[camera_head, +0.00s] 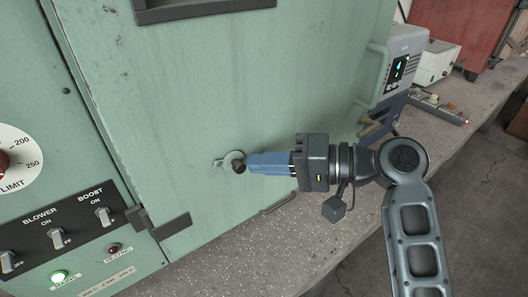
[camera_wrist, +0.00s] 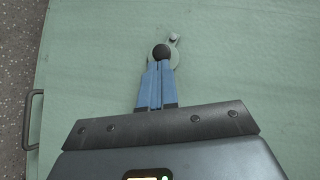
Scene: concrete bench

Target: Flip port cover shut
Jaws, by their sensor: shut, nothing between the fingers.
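The port cover is a small pale round plate (camera_head: 229,157) low on the green cabinet door, with a small tab at its left in the head view. In the wrist view the plate (camera_wrist: 176,60) lies just beyond my fingertips, its tab at the upper right. A round black part (camera_head: 239,168), knob or port opening, sits at the plate; it also shows in the wrist view (camera_wrist: 161,51). My gripper (camera_head: 250,164) has its blue fingers shut and empty, tips at the black part. I cannot tell whether they touch it, or how the cover is swung.
The green door (camera_head: 190,90) fills the left and middle. A latch (camera_head: 150,222) and a switch panel (camera_head: 60,235) are at lower left. A grey device (camera_head: 397,65) stands on the concrete bench (camera_head: 300,235) to the right. A wire handle (camera_head: 277,204) is below my gripper.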

